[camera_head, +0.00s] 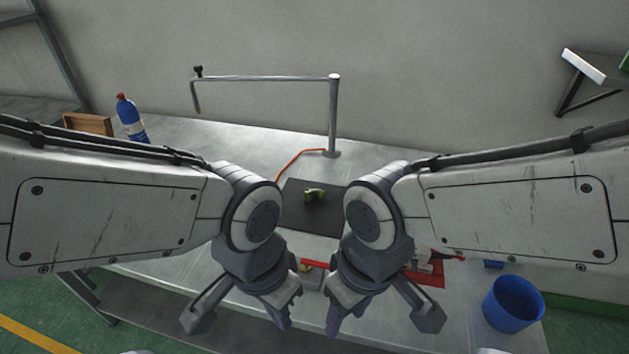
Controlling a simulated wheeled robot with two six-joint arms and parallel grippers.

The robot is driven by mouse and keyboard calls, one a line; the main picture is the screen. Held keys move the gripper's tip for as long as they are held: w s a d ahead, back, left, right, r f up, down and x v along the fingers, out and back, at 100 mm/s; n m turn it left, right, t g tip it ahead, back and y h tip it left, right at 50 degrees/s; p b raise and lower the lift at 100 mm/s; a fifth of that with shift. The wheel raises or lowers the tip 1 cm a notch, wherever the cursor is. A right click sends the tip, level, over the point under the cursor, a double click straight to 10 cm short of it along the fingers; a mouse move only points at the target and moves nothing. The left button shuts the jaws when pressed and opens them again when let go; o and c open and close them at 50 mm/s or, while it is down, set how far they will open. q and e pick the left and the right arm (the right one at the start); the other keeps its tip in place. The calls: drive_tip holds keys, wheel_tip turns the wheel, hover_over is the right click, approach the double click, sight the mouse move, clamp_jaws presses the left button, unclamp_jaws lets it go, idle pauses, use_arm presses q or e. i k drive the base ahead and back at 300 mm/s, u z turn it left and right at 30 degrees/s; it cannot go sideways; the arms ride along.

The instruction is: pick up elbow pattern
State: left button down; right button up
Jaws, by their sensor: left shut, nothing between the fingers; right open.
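A small green piece, which looks like the elbow pattern (314,195), lies on a dark mat (300,217) in the middle of the table. My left gripper (284,318) points down in front of the mat, shut and empty. My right gripper (335,322) is close beside it on the right, open and empty. Both grippers are nearer to me than the green piece and apart from it. My wrists hide the mat's sides.
A metal stand (333,115) with a horizontal arm rises behind the mat, with an orange cable (292,160) at its base. A blue bottle (130,120) and a wooden box (88,124) stand back left.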

sight(309, 194)
drive_tip(key=i, duration=0.2)
drive_tip(key=k, duration=0.5)
drive_tip(key=u, duration=2.35)
drive_tip(key=i, duration=1.3)
drive_tip(key=z, duration=2.9)
drive_tip(key=i, duration=0.5)
drive_tip(key=u, duration=0.05)
